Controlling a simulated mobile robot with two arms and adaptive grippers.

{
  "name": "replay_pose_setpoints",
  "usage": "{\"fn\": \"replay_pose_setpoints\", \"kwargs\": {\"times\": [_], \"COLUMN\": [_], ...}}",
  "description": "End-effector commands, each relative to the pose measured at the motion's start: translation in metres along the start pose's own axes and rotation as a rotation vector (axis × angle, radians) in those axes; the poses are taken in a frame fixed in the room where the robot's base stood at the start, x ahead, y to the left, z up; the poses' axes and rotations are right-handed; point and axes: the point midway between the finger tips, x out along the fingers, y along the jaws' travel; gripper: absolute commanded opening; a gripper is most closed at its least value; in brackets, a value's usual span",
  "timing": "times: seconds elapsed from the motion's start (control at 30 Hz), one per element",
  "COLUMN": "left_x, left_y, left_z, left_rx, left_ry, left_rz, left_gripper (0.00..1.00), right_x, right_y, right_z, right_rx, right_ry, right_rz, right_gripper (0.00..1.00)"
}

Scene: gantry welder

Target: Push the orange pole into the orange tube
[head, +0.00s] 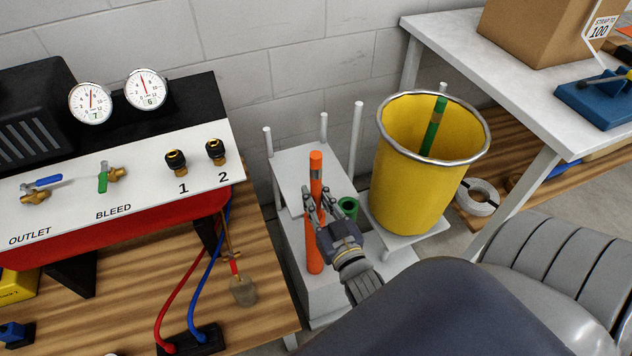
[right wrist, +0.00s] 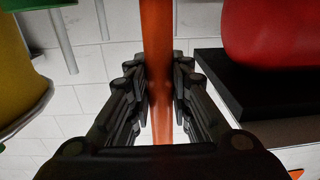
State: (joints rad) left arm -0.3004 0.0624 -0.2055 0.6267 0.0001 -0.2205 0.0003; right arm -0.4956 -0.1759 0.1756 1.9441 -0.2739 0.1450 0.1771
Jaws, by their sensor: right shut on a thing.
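The orange pole (head: 316,164), with a grey band near its top, stands upright beside the white stand. My right gripper (head: 314,203) is shut around it partway down, and the pole (right wrist: 157,45) also runs between the fingers (right wrist: 160,88) in the right wrist view. More orange (head: 314,250) shows below the gripper, in line with the pole. I cannot tell whether this is the orange tube or the pole's own lower part, since the hand hides the middle. My left gripper is not in view.
A green tube (head: 348,206) stands right of the pole. A yellow bin (head: 412,190) holding a green pole (head: 432,127) is farther right. White posts (head: 357,135) rise behind. The wooden bench (head: 262,265) with hoses is close on the left.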

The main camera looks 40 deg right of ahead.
Motion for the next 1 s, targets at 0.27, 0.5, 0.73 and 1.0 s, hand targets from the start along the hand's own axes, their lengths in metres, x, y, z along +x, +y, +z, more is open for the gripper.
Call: {"fn": "replay_pose_setpoints", "kwargs": {"times": [0.27,0.5,0.73,1.0], "left_x": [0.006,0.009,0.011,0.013], "left_y": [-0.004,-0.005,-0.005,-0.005], "left_z": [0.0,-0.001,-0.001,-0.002], "left_rx": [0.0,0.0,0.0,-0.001], "left_ry": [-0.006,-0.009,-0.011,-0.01], "left_rz": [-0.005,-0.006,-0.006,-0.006], "left_gripper": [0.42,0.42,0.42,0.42], "right_x": [0.004,0.004,0.004,0.004], "right_y": [-0.001,-0.001,-0.001,-0.001], "right_z": [0.005,0.012,0.017,0.024], "right_rx": [0.023,0.023,0.024,0.023], "right_ry": [0.005,0.005,0.005,0.005], "right_rz": [0.026,0.025,0.025,0.026], "right_gripper": [0.0,0.0,0.0,0.0]}}
